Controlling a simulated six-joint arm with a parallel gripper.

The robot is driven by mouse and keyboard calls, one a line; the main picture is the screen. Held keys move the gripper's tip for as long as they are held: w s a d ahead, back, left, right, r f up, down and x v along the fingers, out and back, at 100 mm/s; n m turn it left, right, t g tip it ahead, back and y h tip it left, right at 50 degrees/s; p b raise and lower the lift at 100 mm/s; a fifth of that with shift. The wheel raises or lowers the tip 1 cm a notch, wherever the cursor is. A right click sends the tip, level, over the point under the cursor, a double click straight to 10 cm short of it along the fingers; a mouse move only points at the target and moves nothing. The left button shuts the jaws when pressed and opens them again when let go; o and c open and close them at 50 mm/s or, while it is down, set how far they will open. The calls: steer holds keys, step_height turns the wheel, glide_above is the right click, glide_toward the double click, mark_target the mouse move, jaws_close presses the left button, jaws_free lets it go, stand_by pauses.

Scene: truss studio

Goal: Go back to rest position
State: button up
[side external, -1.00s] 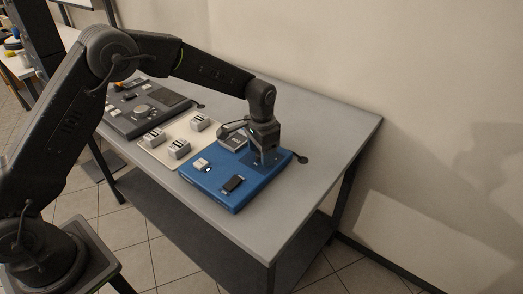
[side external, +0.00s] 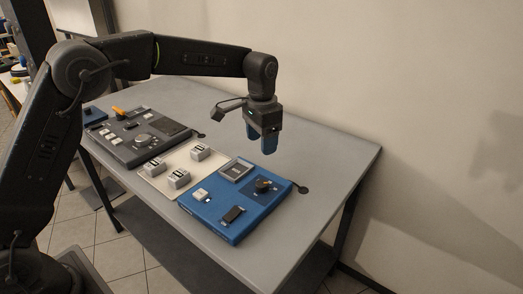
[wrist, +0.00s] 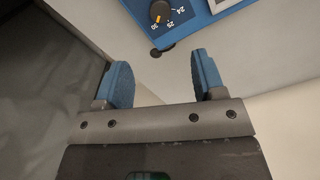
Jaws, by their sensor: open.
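My gripper (side external: 262,143) hangs in the air above the back part of the blue panel (side external: 213,217), pointing down. Its two blue fingers are apart and nothing is between them. In the wrist view my gripper (wrist: 160,80) also shows open and empty. A black knob with an orange mark (side external: 262,186) sits on the dark blue plate of the panel, clear of the fingers. The wrist view shows the knob (wrist: 159,12) at the top, with its orange mark near the printed 30 and with 25 and 24 further round.
The blue panel also carries a grey square display (side external: 236,170), a white switch (side external: 200,195) and a black module (side external: 233,214). A cream board (side external: 160,181) with grey blocks and a dark console (side external: 128,150) lie to the left. The table's right side (side external: 335,160) is bare.

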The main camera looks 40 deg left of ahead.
steer(key=shift+r, duration=0.15)
steer(key=s+a+r+n+t, duration=0.1)
steer(key=s+a+r, duration=0.1)
steer(key=s+r, duration=0.4)
steer(key=s+a+r+n+t, duration=0.15)
steer(key=s+r, duration=0.25)
steer(key=s, duration=0.4)
steer(key=s+a+f+n+t, duration=0.1)
steer(key=s+f, duration=0.1)
steer(key=s, duration=0.6)
steer(key=s+a+f+n+t, duration=0.1)
steer(key=s+f+t, duration=0.1)
steer(key=s, duration=0.6)
steer(key=shift+s+a, duration=0.4)
